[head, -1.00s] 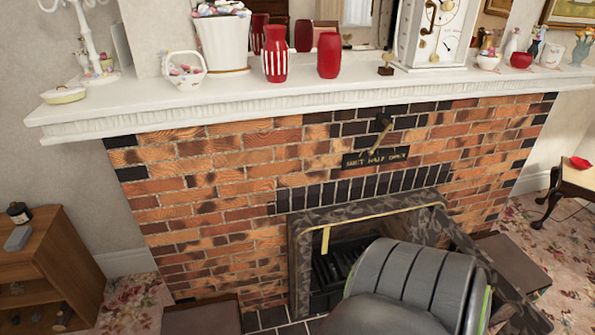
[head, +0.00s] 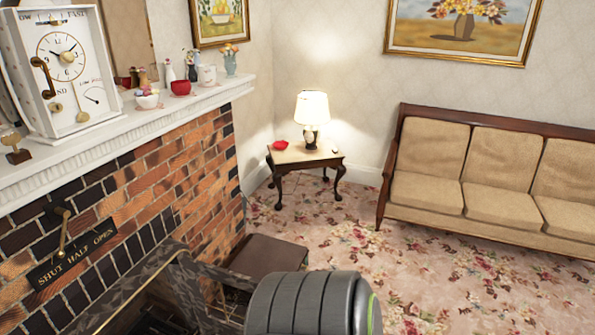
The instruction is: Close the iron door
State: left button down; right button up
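The fireplace's dark mottled iron frame (head: 117,296) is at the lower left in the head view, cut off by the bottom edge. A dark panel that looks like the iron door (head: 190,290) stands out from the frame's right side, swung open into the room. Its lower and right parts are hidden behind a rounded grey part of my own body and the picture's edge. The firebox opening (head: 150,322) shows only as a dark strip. Neither gripper shows in the head view.
A brass lever (head: 63,230) sits above a plaque (head: 72,258) reading SHUT HALF OPEN. A brown low box (head: 268,258) stands right of the fireplace. A side table (head: 304,157) with a lamp and a sofa (head: 480,180) are farther back. Flowered carpet (head: 400,255) between is clear.

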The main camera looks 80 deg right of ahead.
aim_at(237, 300)
jog(key=k+l+z, duration=0.1)
jog(key=l+z, duration=0.2)
jog(key=l, duration=0.85)
jog(key=l+z, duration=0.25)
jog(key=l, duration=0.9)
jog(key=l+u, duration=0.15)
jog(key=l, duration=0.4)
jog(key=l+u, duration=0.2)
jog(key=l, duration=0.35)
jog(key=k+l+u, duration=0.15)
jog(key=l, duration=0.4)
jog(key=l+u, duration=0.15)
jog(key=l, duration=0.4)
